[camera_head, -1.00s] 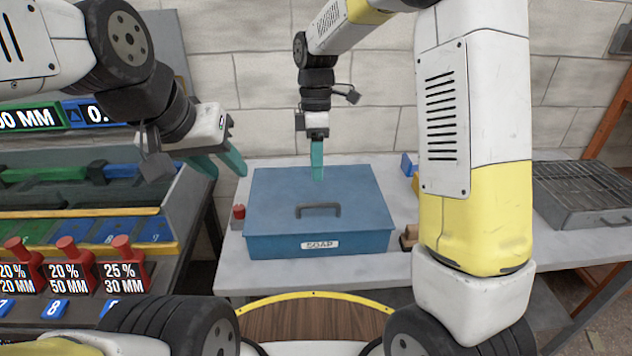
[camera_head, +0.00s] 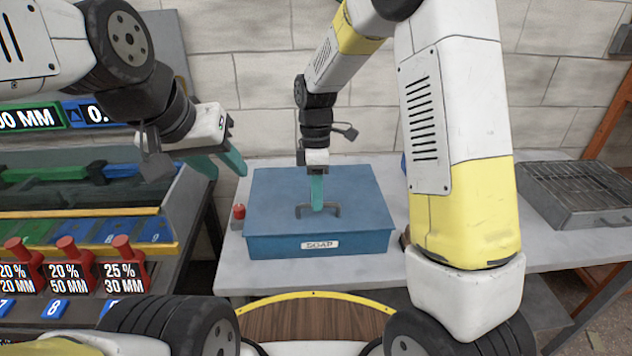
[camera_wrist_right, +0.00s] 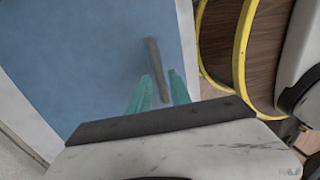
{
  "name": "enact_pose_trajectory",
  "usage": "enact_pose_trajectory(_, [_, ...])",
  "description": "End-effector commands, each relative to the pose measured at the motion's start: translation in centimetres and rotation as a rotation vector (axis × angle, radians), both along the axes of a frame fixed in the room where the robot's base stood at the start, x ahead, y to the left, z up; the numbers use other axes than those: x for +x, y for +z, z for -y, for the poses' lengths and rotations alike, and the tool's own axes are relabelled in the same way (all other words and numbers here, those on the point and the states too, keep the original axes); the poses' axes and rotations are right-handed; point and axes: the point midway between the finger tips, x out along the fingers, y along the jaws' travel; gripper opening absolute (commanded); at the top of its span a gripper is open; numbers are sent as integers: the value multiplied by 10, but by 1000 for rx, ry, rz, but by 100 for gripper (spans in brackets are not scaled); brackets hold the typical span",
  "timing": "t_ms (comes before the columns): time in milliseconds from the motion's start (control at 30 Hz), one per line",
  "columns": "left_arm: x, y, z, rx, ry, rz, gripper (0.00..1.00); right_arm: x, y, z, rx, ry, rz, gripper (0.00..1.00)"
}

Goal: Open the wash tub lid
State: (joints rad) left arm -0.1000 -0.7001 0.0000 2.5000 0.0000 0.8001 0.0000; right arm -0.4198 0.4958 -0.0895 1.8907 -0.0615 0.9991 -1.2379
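The wash tub is a blue box (camera_head: 290,246) labelled SOAP, standing on the grey bench. Its flat blue lid (camera_head: 270,190) is closed and carries a grey bar handle (camera_head: 334,210) near its front. My right gripper (camera_head: 317,208) points down at the handle and hides part of it. In the right wrist view its two teal fingers (camera_wrist_right: 162,80) are open, and the handle (camera_wrist_right: 153,58) runs from between the tips to beyond them. I cannot tell whether they touch it. My left gripper (camera_head: 222,165) is open and empty, left of the tub and above the bench.
A red knob (camera_head: 239,211) stands on the bench just left of the tub. A wire-topped metal tray (camera_head: 580,192) lies at the right. Red-handled labelled blocks (camera_head: 68,265) and coloured bins fill the left. A stone wall (camera_head: 260,85) closes the back.

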Motion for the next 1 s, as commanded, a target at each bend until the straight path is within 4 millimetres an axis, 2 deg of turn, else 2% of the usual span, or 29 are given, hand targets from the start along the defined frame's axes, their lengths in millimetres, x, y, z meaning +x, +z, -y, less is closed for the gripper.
enact_pose_trajectory(33, [0,0,0,0,0,0,36,0,0,0,0,0,0,12])
enact_pose_trajectory(100, [0,0,0,0,0,0,36,0,0,0,0,0,0,0])
enact_pose_trajectory(1000, [0,0,0,0,0,0,36,1,1,0,0,-1,2,0])
